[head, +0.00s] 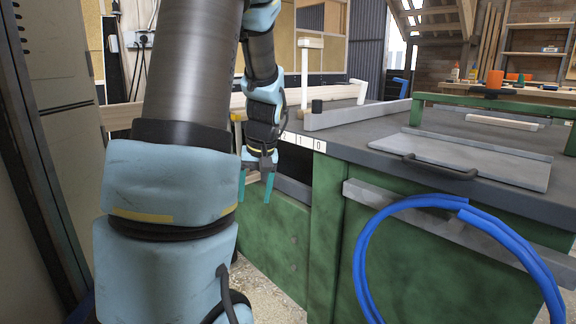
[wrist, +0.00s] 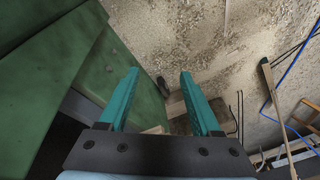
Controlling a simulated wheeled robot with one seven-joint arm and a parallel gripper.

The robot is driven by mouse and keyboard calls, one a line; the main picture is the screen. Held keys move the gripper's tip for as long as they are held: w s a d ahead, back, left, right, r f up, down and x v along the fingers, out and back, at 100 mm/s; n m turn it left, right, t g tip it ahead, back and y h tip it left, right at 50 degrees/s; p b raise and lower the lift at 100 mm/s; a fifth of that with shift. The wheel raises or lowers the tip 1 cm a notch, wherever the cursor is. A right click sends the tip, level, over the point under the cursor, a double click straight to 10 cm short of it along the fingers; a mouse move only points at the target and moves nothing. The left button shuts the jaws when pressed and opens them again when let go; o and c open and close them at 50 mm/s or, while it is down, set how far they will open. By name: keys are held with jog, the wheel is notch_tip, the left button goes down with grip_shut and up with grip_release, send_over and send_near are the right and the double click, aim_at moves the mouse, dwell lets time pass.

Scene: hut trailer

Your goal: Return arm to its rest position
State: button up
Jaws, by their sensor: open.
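My gripper (head: 255,188) hangs pointing down in the head view, in front of the green bench side (head: 277,240), left of the worktop. Its two teal fingers are apart. In the wrist view my gripper (wrist: 158,85) is open with nothing between the fingers, above a speckled, debris-strewn floor (wrist: 200,45). My blue and grey arm fills the left middle of the head view and hides part of what lies behind it.
The green bench carries a grey worktop (head: 377,128) with a handled metal plate (head: 470,160). A blue hose (head: 362,262) hangs at its front. A grey cabinet (head: 55,60) stands close on the left. The wrist view shows green panels (wrist: 35,85) close at left.

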jog(key=s+d+f+m+h+b, duration=0.15)
jog(key=s+f, duration=0.35)
jog(key=s, duration=0.8)
notch_tip(320, 180, up, 30)
jog(key=s+m+p, duration=0.1)
jog(key=p, duration=2.9)
jog(key=shift+s+h, duration=0.2)
jog(key=shift+h, duration=0.15)
jog(key=shift+o, duration=0.2)
